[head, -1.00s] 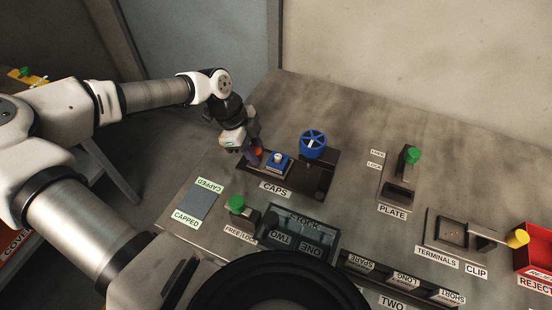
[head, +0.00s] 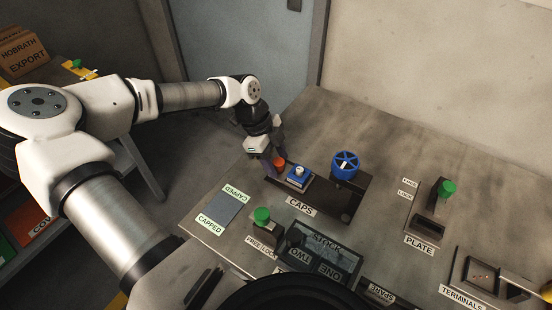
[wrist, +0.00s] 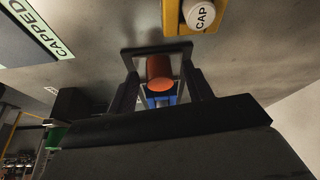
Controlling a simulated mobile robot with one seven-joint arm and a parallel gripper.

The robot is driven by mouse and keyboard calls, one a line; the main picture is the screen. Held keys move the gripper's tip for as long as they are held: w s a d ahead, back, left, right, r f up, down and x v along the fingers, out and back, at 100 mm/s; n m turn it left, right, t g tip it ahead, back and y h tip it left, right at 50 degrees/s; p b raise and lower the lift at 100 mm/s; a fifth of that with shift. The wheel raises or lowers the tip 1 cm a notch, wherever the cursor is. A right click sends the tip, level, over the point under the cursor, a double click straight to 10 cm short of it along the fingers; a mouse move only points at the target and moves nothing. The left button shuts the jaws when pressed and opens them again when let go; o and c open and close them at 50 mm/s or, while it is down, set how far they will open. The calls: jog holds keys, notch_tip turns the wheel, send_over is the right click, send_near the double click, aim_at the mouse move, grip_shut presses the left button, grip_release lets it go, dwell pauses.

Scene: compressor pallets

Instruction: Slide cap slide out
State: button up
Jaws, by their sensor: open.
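The caps fixture, with its dark base (head: 330,203), stands on the bench behind the CAPS label in the head view. An orange-red knob (head: 279,162) is at its left end, beside a blue block (head: 299,181) with a white top. My gripper (head: 275,165) is at the knob, pointing down. In the wrist view the knob (wrist: 160,72) lies between the two open fingers (wrist: 162,88), with a gap visible on each side. Part of the blue block (wrist: 160,101) shows behind it. I cannot tell how far the slide is out.
A blue handwheel (head: 345,163) stands at the fixture's right end. A green knob (head: 261,216) and a stock tray (head: 322,252) are in front, and a grey CAPPED pad (head: 222,209) is to the left. A yellow part with a white CAP piece (wrist: 200,14) shows in the wrist view.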

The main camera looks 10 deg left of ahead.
jog(key=b+v, duration=0.2)
jog(key=v, duration=1.1)
jog(key=shift+a+r, duration=0.2)
jog(key=shift+r, duration=0.1)
jog(key=shift+f, duration=0.1)
